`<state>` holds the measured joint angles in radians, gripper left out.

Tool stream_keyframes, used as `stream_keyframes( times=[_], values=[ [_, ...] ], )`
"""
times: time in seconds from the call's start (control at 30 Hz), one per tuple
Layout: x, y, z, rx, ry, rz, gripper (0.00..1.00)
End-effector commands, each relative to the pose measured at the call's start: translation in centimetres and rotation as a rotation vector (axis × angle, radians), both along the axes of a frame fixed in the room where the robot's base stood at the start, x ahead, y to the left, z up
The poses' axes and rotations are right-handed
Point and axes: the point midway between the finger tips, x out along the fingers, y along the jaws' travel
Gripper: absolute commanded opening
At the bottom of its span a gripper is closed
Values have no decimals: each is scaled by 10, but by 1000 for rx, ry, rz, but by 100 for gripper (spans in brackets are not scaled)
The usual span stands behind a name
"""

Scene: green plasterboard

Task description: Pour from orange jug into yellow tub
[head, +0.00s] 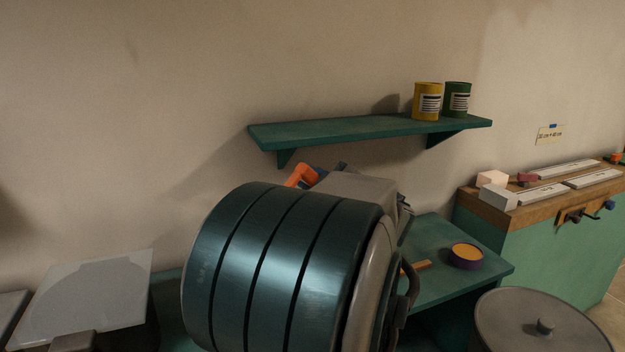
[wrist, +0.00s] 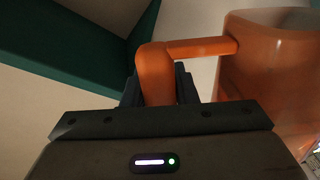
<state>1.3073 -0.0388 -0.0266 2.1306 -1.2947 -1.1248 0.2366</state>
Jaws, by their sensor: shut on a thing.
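The orange jug (wrist: 275,85) fills the right of the wrist view. Its handle (wrist: 155,75) sits between the fingers of my gripper (wrist: 158,92), which is shut on it. In the head view only a small orange part of the jug (head: 299,175) shows above my arm, below the shelf; my arm hides the rest. I cannot tell the jug's tilt or what is in it. No yellow tub is clearly seen on the bench; my arm covers much of it. A yellow can with a label (head: 427,103) stands on the shelf.
The green wall shelf (head: 350,133) is close above the jug and also holds a green can (head: 457,98). A purple-rimmed round dish (head: 466,257) lies on the green bench (head: 435,285). A round grey lid-like top (head: 540,330) is at front right, before a wood-topped cabinet (head: 530,205).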

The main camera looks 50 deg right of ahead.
Motion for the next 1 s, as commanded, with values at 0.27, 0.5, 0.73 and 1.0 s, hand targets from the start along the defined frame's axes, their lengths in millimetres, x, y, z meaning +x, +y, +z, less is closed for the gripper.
stream_keyframes(
  times=[0.27, 0.5, 0.73, 1.0],
  values=[
    [0, 0, 7, -2, -2, 0, 0],
    [0, 0, 26, -2, -2, 0, 0],
    [0, 0, 43, -1, -3, 0, 0],
    [0, 0, 63, -2, -3, 1, 0]
  ],
)
